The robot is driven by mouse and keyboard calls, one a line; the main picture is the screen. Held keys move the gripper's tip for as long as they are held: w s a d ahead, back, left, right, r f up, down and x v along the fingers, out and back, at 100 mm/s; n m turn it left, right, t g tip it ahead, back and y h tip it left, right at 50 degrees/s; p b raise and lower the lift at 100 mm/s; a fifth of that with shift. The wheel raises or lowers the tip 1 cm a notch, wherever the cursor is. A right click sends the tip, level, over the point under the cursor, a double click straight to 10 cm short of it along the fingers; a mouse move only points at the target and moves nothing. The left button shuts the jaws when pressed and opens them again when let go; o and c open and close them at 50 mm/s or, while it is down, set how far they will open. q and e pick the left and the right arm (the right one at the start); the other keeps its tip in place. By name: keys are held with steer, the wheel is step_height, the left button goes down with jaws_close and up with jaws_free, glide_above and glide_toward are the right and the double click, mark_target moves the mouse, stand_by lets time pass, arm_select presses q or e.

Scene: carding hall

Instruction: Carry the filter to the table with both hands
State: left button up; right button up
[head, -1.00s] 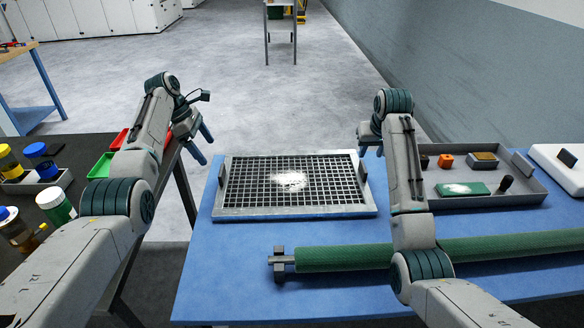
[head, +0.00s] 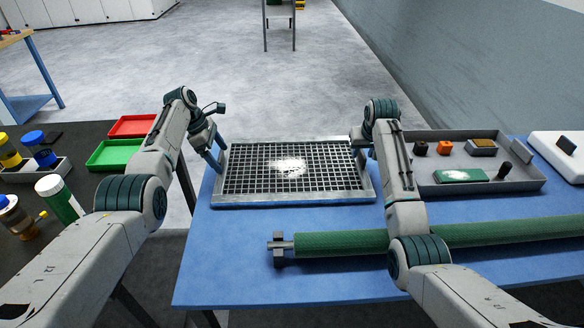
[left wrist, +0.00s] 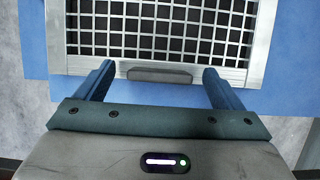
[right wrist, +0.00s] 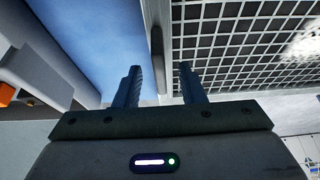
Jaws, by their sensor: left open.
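The filter (head: 236,187) is a black grid in a grey metal frame with white fluff on it. It lies flat on the blue table (head: 230,240). My left gripper (head: 216,154) is at its left edge. In the left wrist view the open fingers (left wrist: 158,72) stand on either side of a grey handle (left wrist: 160,76), apart from it. My right gripper (head: 362,148) is at the filter's right edge. In the right wrist view its fingers (right wrist: 158,72) are open, with a narrow upright handle (right wrist: 158,50) between them and gaps showing.
A green roller (head: 340,249) lies in front of the filter. A grey tray (head: 530,183) with small items is at the right. A dark table (head: 90,190) with green and red trays and bottles is at the left. A grey stand (head: 280,22) is far ahead across open floor.

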arm_select(q)
steer(key=shift+x, duration=0.95)
arm_select(e)
steer(key=shift+x, duration=1)
arm_select(q)
steer(key=c, duration=0.9)
arm_select(e)
steer(key=shift+r, duration=0.1)
jaws_close()
arm_select(q)
steer(key=c, duration=0.8)
steer(key=shift+r, duration=0.1)
